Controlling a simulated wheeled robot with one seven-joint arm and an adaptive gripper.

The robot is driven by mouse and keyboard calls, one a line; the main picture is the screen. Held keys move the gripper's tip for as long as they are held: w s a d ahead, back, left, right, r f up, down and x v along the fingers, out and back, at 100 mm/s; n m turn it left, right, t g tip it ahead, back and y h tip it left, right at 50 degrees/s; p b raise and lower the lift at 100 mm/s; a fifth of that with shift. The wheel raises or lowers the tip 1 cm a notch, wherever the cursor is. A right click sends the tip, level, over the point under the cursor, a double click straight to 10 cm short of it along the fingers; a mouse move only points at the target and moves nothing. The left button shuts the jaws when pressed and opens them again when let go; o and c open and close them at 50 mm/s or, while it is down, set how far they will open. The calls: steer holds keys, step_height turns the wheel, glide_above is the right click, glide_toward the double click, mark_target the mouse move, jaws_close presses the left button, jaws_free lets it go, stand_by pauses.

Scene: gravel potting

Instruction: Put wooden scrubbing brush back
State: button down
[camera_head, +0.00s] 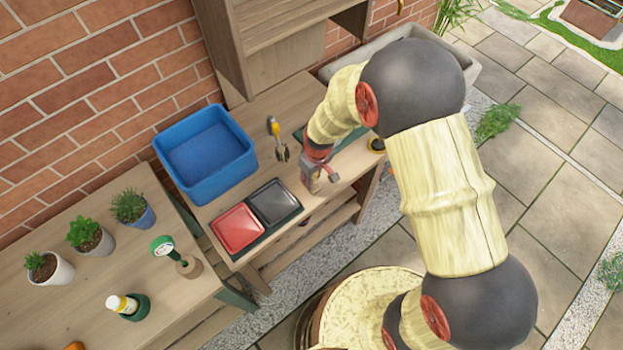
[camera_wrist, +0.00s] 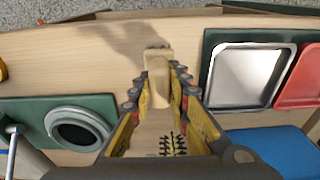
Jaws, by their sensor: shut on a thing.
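The wooden scrubbing brush (camera_wrist: 158,68) is a pale wooden piece between the fingers of my gripper (camera_wrist: 160,92) in the wrist view. The fingers are shut on it from both sides. Dark bristle-like spikes (camera_wrist: 172,146) show nearer the wrist; I cannot tell whether they belong to the brush. In the head view my gripper (camera_head: 316,172) is over the bench, just right of the grey tray (camera_head: 292,212). The brush (camera_head: 314,185) shows there only as a small tan patch, partly hidden by the fingers. I cannot tell whether it touches the bench.
The red tray (camera_head: 258,245) and grey tray sit side by side on a green base. A blue tub (camera_head: 247,149) and a yellow-handled tool (camera_head: 274,128) are behind. A green mat (camera_wrist: 22,108) bears a grey ring (camera_wrist: 103,128). Potted plants (camera_head: 97,244) stand on the left table.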

steer(key=shift+f, duration=0.15)
steer(key=c, duration=1.7)
jaws_free()
steer(key=s+d+r+m+t+p, duration=0.1)
steer(key=d+r, duration=0.1)
steer(key=r, duration=0.9)
steer(key=s+d+r+p, duration=0.1)
steer(key=d+r, duration=0.1)
steer(key=r, duration=1)
steer(key=s+d+r+m+t, duration=0.1)
steer(key=s+d+r+m, duration=0.1)
steer(key=s+r, duration=0.3)
steer(key=s+d+r+m+t, duration=0.1)
steer(key=s+d+r+m, duration=0.1)
steer(key=s+d+r, duration=0.2)
steer(key=s+d+r+m+t, duration=0.1)
steer(key=s+d+r, duration=0.3)
steer(key=s+r, duration=0.4)
steer(key=shift+s+d+m+t+h, duration=0.1)
steer(key=shift+s+m+t+h, duration=0.25)
steer(key=shift+s, duration=0.2)
